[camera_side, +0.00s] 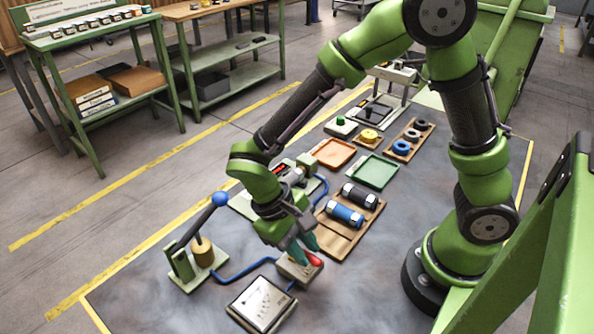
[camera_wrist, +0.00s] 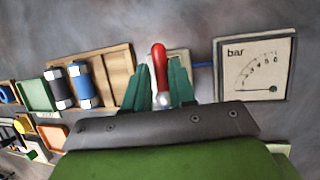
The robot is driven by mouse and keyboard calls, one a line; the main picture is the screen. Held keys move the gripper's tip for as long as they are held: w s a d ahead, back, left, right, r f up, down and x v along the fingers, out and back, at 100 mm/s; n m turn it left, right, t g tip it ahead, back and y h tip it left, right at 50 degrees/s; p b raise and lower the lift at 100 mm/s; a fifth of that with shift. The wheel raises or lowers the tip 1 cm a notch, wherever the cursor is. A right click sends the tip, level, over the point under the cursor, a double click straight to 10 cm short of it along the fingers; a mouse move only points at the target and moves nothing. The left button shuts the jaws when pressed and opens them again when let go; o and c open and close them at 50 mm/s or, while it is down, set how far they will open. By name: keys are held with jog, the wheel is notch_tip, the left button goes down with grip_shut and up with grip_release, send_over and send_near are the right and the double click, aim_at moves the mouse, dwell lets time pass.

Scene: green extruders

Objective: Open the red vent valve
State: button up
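The red vent valve handle (camera_wrist: 159,65) points up in the wrist view, with a shiny metal end near my gripper. It also shows in the side view as a small red lever (camera_side: 314,260) over a pale block (camera_side: 291,271). My gripper (camera_wrist: 160,82) has its green fingers on either side of the handle, and the red tip sticks out past them. In the side view my gripper (camera_side: 304,252) is low over the block. Whether the fingers press on the handle or stand slightly apart from it I cannot tell. Part of the block is hidden.
A pressure gauge marked bar (camera_wrist: 255,68) is close by, joined by a blue pipe (camera_side: 246,271). A lever pump with a blue knob (camera_side: 221,199) stands to the left. A wooden tray (camera_side: 337,243) with blue and black cylinders is behind. The mat's front right is clear.

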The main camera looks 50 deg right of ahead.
jog(key=shift+o, duration=1.4)
jog(key=v, duration=1.7)
jog(key=shift+w+f, duration=0.1)
jog(key=shift+f, duration=0.05)
jog(key=s+d+r+m+t+y, duration=0.2)
jog(key=s+d+t, duration=0.1)
jog(key=d+t, duration=0.2)
jog(key=s+d+r+m+t+y, duration=0.1)
jog(key=s+d+t+y, duration=0.1)
jog(key=d+t, duration=0.4)
jog(key=s+d, duration=0.1)
jog(key=d, duration=0.3)
jog(key=shift+s+r+m+t, duration=0.3)
jog(key=shift+s+r+m, duration=0.05)
jog(key=shift+m, duration=0.05)
